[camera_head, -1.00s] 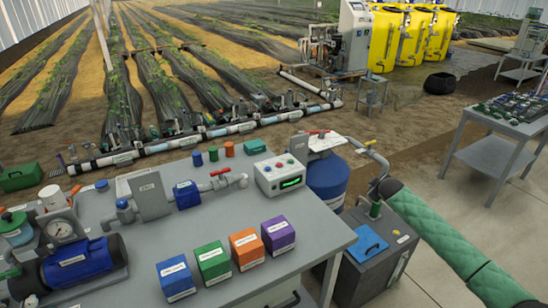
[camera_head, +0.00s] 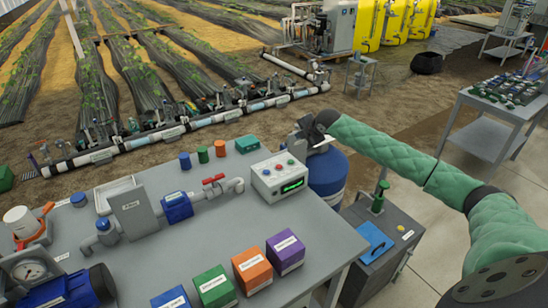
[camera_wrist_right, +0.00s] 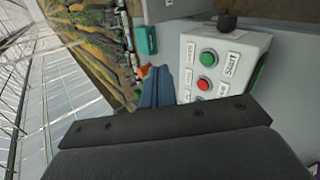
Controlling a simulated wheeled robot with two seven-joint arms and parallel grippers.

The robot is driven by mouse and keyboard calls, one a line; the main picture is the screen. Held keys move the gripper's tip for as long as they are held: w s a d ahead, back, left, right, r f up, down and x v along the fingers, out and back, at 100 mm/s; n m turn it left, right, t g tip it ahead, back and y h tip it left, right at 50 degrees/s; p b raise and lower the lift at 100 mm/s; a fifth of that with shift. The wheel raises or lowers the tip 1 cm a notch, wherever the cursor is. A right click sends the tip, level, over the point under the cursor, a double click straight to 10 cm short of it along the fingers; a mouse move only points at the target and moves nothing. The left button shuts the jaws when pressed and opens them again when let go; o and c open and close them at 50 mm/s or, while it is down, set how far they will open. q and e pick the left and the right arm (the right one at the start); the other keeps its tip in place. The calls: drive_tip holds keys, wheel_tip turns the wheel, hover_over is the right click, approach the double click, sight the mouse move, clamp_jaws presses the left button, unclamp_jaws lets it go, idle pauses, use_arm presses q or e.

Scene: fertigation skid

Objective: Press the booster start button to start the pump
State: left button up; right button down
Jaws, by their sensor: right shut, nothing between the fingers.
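The white control box (camera_head: 270,186) stands at the right back of the grey table, with small buttons and a green-lit display on it. My right gripper (camera_head: 297,147) is at the box's back right corner. In the wrist view its blue-grey fingers (camera_wrist_right: 157,75) are shut and empty, beside the panel and apart from the green button. My left gripper is out of view.
A blue tank (camera_head: 328,172) stands just right of the box, under my right arm. Purple (camera_head: 286,252), orange (camera_head: 252,270) and green (camera_head: 214,288) labelled boxes stand in front. Valve piping (camera_head: 180,206) lies left. The tabletop between is clear.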

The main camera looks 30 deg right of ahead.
drive_tip(key=w+a+n, duration=0.1)
drive_tip(key=a+n, duration=0.1)
drive_tip(key=n, duration=0.1)
drive_tip(key=n+y+b, duration=0.1)
drive_tip(key=n+b, duration=0.4)
hover_over(293, 163)
drive_tip(key=shift+g, duration=0.3)
wheel_tip(293, 163, down, 8)
drive_tip(key=shift+r, duration=0.2)
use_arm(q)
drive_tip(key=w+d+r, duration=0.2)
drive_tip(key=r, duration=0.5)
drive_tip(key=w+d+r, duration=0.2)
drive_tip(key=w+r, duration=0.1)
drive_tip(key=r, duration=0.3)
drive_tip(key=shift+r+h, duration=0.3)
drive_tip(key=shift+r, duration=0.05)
use_arm(e)
drive_tip(key=shift+w+f, duration=0.1)
drive_tip(key=shift+f, duration=0.65)
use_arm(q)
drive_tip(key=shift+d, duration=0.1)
